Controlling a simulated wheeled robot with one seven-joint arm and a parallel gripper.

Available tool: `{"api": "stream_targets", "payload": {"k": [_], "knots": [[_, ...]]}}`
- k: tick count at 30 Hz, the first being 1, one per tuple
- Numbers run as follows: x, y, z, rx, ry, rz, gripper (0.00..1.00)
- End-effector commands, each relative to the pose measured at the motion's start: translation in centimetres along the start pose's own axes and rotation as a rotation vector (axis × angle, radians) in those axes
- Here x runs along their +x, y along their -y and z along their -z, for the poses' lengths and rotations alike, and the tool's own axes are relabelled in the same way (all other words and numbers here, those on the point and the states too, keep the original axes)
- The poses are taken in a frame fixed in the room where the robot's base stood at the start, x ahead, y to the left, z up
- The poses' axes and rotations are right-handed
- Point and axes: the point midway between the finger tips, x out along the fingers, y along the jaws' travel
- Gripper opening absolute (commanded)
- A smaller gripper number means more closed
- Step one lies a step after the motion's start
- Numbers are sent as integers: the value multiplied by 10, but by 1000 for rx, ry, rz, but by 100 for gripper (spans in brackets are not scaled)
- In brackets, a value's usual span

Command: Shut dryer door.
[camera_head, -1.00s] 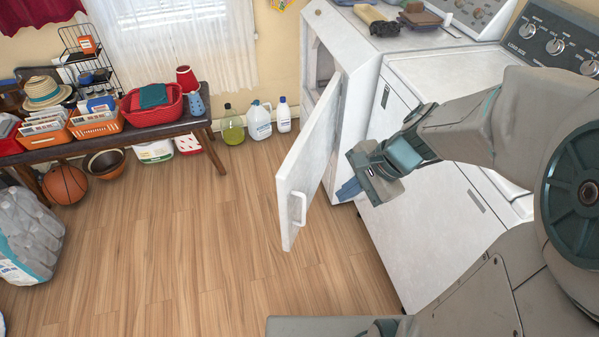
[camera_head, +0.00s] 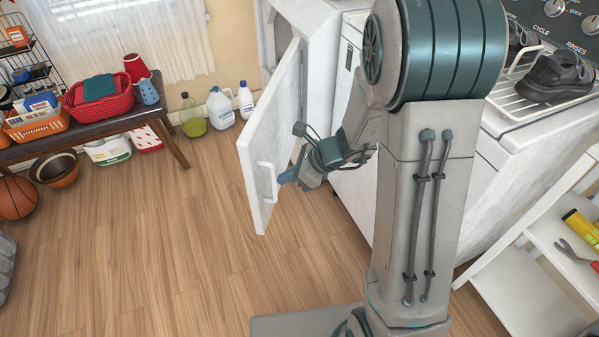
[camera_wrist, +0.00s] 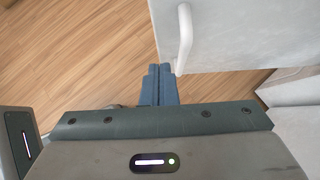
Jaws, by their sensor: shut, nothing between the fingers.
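The dryer door (camera_head: 270,140) is white and stands open, swung out from the white dryer (camera_head: 305,45) at the back. A white handle (camera_head: 267,182) sits on the door's outer face near its free edge; it also shows in the wrist view (camera_wrist: 184,38). In the wrist view my gripper's fingertips (camera_wrist: 160,72) are at the door's edge (camera_wrist: 215,68), just below the handle. I cannot tell whether they touch it.
A white washer (camera_head: 350,190) stands right of the dryer, partly behind my arm. A bench with baskets (camera_head: 100,97) and several bottles (camera_head: 220,108) stand at the back left. A white shelf with tools (camera_head: 570,250) is at the right.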

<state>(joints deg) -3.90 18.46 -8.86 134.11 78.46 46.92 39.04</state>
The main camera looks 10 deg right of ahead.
Motion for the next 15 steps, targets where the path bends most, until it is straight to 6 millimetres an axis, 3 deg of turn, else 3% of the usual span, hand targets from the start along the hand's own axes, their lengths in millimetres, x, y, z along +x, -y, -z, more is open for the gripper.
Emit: {"api": "stream_targets", "payload": {"k": [3, 9, 15], "knots": [[28, -1, 2, -1, -1, -3, 0], [44, 0, -21, -4, 0, 0, 0], [51, 0, -28, -2, -1, 0, 0]]}}
